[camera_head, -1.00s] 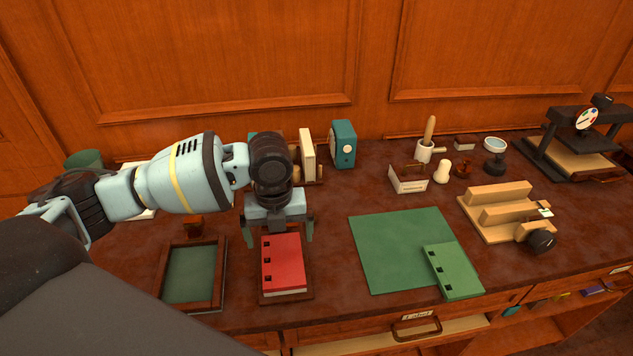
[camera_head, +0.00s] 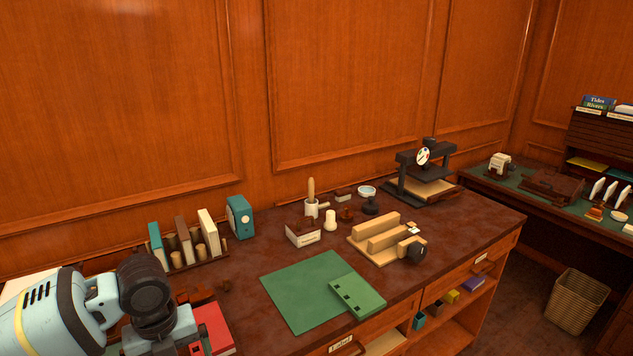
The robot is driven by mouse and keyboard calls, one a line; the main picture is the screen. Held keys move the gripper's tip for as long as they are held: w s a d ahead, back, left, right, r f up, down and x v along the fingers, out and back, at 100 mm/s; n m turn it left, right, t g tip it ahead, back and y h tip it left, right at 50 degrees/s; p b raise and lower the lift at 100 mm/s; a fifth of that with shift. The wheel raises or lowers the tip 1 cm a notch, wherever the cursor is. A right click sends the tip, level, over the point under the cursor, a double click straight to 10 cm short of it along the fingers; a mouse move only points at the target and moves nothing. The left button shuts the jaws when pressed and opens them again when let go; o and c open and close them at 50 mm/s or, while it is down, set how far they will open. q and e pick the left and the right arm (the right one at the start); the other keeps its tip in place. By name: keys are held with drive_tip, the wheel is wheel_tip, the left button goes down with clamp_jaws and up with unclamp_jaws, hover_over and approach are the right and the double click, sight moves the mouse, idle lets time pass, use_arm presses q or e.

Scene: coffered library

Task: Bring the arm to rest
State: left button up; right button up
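My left arm comes in at the lower left, and its gripper (camera_head: 165,343) sits at the bottom edge beside the red book (camera_head: 214,328). The fingers are mostly cut off or hidden, so their opening does not show. The red book lies on the bench, partly covered by the arm. A green book (camera_head: 357,296) lies on the right corner of the green mat (camera_head: 298,283), apart from the gripper. My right gripper is not in view.
A book rack (camera_head: 203,260) and a teal box (camera_head: 239,216) stand at the back. A wooden press (camera_head: 382,238) and a dark stand (camera_head: 424,172) are to the right. A wicker basket (camera_head: 577,300) stands on the floor near a second desk (camera_head: 515,188).

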use_arm(q)
drive_tip(key=s+d+f+n+t+h, duration=0.4)
drive_tip(key=d+f+n+t+h, duration=0.15)
drive_tip(key=d+f+n, duration=0.8)
drive_tip(key=s+a+f+n+t+y, duration=0.2)
drive_tip(key=s+a+f+n, duration=0.2)
drive_tip(key=s+n, duration=0.3)
drive_tip(key=s+a+f+n+t+y, duration=0.1)
drive_tip(key=s+a+f+n, duration=0.3)
drive_tip(key=s, duration=0.6)
wheel_tip(320, 180, down, 2)
drive_tip(key=n+t, duration=0.1)
drive_tip(key=n, duration=0.2)
drive_tip(key=shift+a+f+y, duration=0.15)
drive_tip(key=shift+a+y, duration=0.2)
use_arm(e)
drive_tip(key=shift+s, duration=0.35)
